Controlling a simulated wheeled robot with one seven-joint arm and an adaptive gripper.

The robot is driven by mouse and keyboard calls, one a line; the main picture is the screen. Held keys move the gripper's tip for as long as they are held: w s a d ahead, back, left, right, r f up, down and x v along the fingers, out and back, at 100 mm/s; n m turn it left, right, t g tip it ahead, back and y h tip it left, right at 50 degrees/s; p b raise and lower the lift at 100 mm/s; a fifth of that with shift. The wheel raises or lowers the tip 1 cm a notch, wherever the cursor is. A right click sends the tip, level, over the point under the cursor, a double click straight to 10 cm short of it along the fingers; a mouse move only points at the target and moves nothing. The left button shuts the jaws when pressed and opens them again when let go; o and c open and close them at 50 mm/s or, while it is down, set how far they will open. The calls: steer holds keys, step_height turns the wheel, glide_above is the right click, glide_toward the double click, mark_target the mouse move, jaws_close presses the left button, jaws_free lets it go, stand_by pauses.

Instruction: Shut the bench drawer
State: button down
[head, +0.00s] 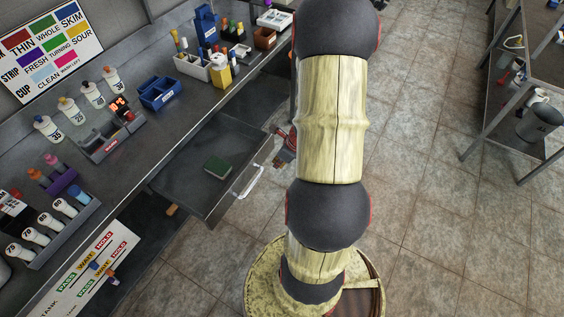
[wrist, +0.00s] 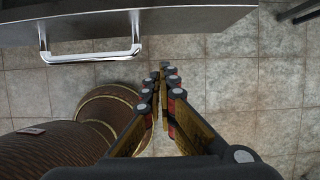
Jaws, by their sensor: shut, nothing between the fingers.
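My gripper (wrist: 163,70) is shut and empty. In the wrist view its fingertips are to the right of the handle and apart from it. In the head view my arm hides most of the gripper, with only a part showing beside the drawer front.
The bench top (head: 150,140) carries bottles, a blue caddy (head: 160,93), a white tray (head: 193,65) and other small items. A metal rack (head: 510,110) stands at the right with a grey bucket (head: 539,122). The tiled floor between is clear.

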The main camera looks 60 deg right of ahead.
steer(key=w, duration=0.2)
steer(key=w+f, duration=0.1)
steer(key=w, duration=0.1)
steer(key=shift+w+a+f, duration=0.15)
steer(key=shift+w+f, duration=0.05)
steer(key=shift+w, duration=0.1)
steer(key=shift+w, duration=0.1)
